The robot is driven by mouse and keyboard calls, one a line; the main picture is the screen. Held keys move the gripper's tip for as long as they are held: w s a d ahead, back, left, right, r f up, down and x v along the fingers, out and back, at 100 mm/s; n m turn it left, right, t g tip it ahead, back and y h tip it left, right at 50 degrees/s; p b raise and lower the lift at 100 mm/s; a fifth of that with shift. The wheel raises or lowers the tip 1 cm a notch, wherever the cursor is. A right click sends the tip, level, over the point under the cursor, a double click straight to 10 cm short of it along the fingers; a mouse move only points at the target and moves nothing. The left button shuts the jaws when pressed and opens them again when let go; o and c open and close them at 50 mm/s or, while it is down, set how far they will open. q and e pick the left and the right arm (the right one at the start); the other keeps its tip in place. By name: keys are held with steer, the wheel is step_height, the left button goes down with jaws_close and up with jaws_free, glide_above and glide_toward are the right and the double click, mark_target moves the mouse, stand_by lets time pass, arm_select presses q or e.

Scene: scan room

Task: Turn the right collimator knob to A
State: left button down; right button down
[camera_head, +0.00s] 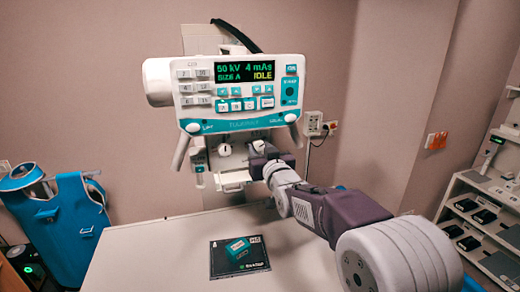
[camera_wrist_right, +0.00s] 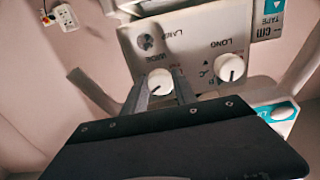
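The right collimator knob (camera_wrist_right: 160,81) is white and round, on the grey collimator panel (camera_wrist_right: 190,45). My right gripper (camera_wrist_right: 159,86) has a finger on each side of it, and the knob fills the narrow gap, so it looks shut on it. The knob's mark points to the lower left in the wrist view, which shows the panel upside down; its scale letters are hidden. The other knob (camera_wrist_right: 229,68) is beside it, under the word LONG. In the head view my right gripper (camera_head: 258,147) covers much of the right knob, and the left knob (camera_head: 224,149) shows clear. My left gripper is out of view.
The control console (camera_head: 243,95) above reads 50 kV, 4 mAs, SIZE A, IDLE. Its handles hang on both sides of the panel. A blue apron (camera_head: 65,215) hangs at left.

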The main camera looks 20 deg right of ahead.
steer(key=shift+f+n+b, duration=0.2)
steer(key=shift+n+b, duration=0.4)
steer(key=shift+b, duration=0.3)
steer(key=n+b, duration=0.9)
steer(key=n, duration=0.1)
steer(key=shift+d+r, duration=0.1)
steer(key=shift+r+n+b, duration=0.15)
steer(key=shift+n+b, duration=0.3)
steer(key=shift+n, duration=1.75)
steer(key=c, duration=1)
jaws_free()
steer(key=shift+s, duration=0.1)
